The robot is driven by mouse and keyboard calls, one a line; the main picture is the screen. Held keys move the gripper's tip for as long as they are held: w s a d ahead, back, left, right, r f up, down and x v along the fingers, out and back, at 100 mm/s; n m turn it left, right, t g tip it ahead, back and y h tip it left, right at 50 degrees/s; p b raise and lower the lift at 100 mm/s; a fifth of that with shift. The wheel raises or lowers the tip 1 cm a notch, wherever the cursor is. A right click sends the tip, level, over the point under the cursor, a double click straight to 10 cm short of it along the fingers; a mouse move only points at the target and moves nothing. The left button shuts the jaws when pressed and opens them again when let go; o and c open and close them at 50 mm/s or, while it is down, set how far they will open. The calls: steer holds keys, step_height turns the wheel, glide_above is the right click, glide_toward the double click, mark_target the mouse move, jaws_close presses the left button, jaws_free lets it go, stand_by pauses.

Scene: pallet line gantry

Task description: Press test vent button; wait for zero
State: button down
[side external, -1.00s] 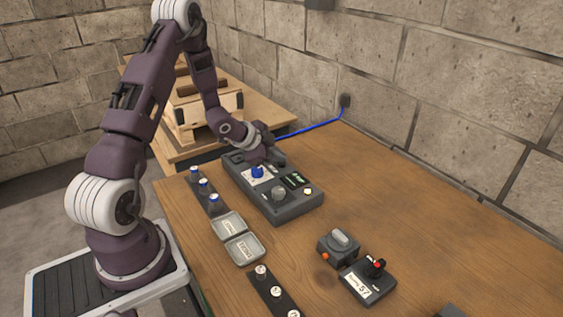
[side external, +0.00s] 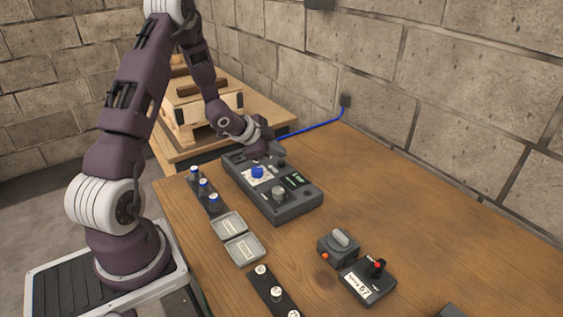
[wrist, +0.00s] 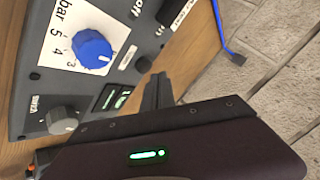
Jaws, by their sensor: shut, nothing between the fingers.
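A dark grey test box (side external: 262,200) lies on the wooden bench; it also fills the left of the wrist view (wrist: 22,90). Its face carries a blue knob (side external: 257,172) on a white bar scale (wrist: 62,30), a grey knob (side external: 279,192) and a small display (side external: 296,180) with green marks. A small dark round part (wrist: 143,64) sits beside a white label (wrist: 128,57) in the wrist view; I cannot read whether it is the test vent button. My gripper (side external: 277,156) is shut and empty over the box's far end. Its fingers (wrist: 157,90) show at the wrist view's centre.
Left of the box are a strip with blue-topped pieces (side external: 204,187) and two grey trays (side external: 243,249). A switch box (side external: 338,245) and a red-button box (side external: 367,281) stand nearer. A blue cable (side external: 312,128) runs to the wall.

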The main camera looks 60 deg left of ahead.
steer(key=shift+r, duration=2.5)
step_height(320, 180, up, 5)
steer(key=n+y, duration=0.1)
glide_above(279, 163)
steer(key=d, duration=0.2)
steer(key=s+d+r+n+g+y, duration=0.2)
steer(key=s+d+r+n, duration=0.1)
steer(key=s+d+r, duration=0.5)
steer(key=s+d+r+n+h, duration=0.1)
steer(key=s+d+n+h, duration=0.1)
steer(key=s+d, duration=0.5)
steer(key=s+d+r+n+g+h, duration=0.1)
steer(key=s+d+r+h, duration=0.1)
steer(key=s+d, duration=0.5)
steer(key=s, duration=0.6)
steer(key=shift+s+r+n+g, duration=0.15)
steer(key=shift+s+n+g, duration=0.15)
steer(key=shift+n, duration=0.1)
steer(key=shift+w+a, duration=0.1)
